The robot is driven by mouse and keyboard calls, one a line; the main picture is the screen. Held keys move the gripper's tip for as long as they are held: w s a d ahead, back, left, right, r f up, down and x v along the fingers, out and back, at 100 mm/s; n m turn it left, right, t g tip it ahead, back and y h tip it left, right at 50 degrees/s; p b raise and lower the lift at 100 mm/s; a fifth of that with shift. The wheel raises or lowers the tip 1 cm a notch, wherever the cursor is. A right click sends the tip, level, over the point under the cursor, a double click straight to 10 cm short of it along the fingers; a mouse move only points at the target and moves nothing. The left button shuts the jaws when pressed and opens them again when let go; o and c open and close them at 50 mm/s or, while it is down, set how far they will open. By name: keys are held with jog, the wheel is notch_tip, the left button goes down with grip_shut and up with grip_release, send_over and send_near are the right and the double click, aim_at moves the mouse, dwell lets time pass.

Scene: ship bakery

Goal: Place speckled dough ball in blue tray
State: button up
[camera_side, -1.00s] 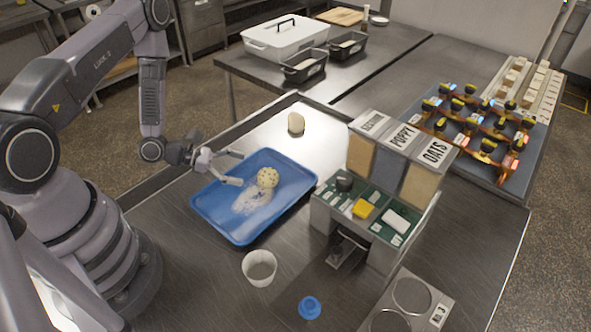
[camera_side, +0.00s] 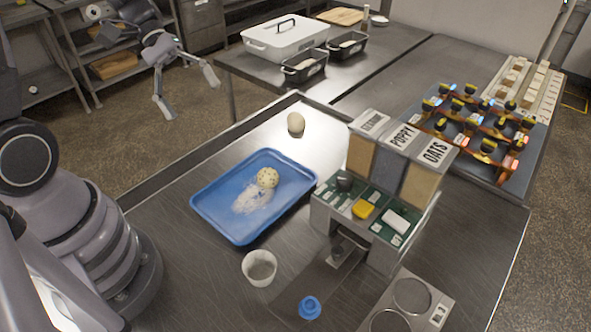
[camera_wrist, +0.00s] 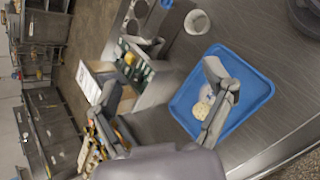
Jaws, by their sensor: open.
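The speckled dough ball (camera_side: 267,177) rests in the blue tray (camera_side: 222,232), on a whitish floury patch. The tray lies flat on the steel table. In the wrist view the ball (camera_wrist: 201,108) and the tray (camera_wrist: 262,90) show partly behind a finger. My gripper (camera_side: 188,98) is open and empty, raised well away from the tray, up and to the left in the side view. Its spread fingers also show in the wrist view (camera_wrist: 160,95) with nothing between them.
A plain dough ball (camera_side: 296,123) sits on the table behind the tray. A white cup (camera_side: 259,268) and a blue round piece (camera_side: 309,307) stand in front. A topping dispenser (camera_side: 375,160) stands to the right. A rear table bears a white lidded bin (camera_side: 285,42) and dark pans (camera_side: 304,68).

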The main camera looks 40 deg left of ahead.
jog(key=s+a+r+m+t+y, duration=0.5)
jog(key=s+r+m+y, duration=0.3)
jog(key=r, duration=0.3)
jog(key=shift+s+a+r+t+y, duration=0.2)
jog(key=shift+s+a+t+y, duration=0.05)
jog(key=shift+s+t+y, duration=0.3)
